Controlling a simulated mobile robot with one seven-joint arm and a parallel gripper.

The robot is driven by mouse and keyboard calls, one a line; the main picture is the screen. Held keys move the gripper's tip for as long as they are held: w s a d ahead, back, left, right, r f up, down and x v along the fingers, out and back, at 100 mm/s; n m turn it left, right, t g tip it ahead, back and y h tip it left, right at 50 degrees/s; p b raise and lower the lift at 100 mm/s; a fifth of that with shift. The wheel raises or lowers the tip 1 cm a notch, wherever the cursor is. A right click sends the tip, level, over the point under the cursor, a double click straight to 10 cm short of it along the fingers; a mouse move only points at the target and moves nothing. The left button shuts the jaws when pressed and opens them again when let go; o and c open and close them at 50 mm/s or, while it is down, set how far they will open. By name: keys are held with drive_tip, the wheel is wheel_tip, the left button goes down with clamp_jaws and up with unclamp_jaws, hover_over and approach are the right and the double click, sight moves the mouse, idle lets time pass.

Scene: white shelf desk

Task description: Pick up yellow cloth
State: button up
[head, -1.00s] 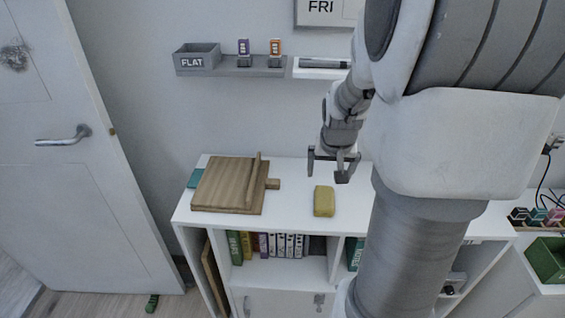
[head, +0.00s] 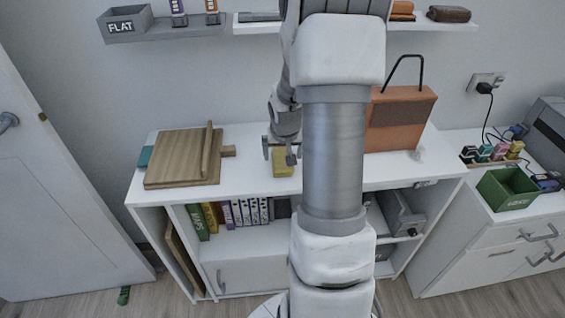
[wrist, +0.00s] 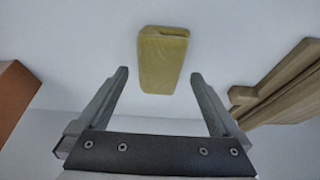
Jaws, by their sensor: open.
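The yellow cloth (head: 283,167) is a small folded block lying on the white desk top, partly hidden behind my gripper in the head view. In the wrist view the yellow cloth (wrist: 162,60) lies beyond the fingertips, roughly centred between them. My gripper (head: 281,150) is open and empty, pointing down above the cloth. In the wrist view my gripper (wrist: 158,75) shows both fingers spread apart, with nothing between them.
A wooden board (head: 182,158) with an upright strip lies left of the cloth. An orange bag-like box (head: 400,118) with a dark handle stands to the right, behind my arm. A wall shelf (head: 180,32) hangs above. The desk near the cloth is bare.

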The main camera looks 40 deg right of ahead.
drive_tip(key=shift+x, duration=1.15)
drive_tip(key=c, duration=1.3)
drive_tip(key=shift+o, duration=0.2)
drive_tip(key=shift+r, duration=0.15)
wheel_tip(320, 180, up, 5)
drive_tip(key=shift+f+p, duration=0.25)
drive_tip(key=shift+p, duration=0.4)
drive_tip(key=s+d+r+p, duration=0.2)
drive_tip(key=s+d+r, duration=0.4)
drive_tip(key=s+d, duration=0.2)
drive_tip(key=shift+d+r+p, duration=0.15)
drive_tip(key=shift+d+p, duration=0.15)
drive_tip(key=shift+p, duration=0.1)
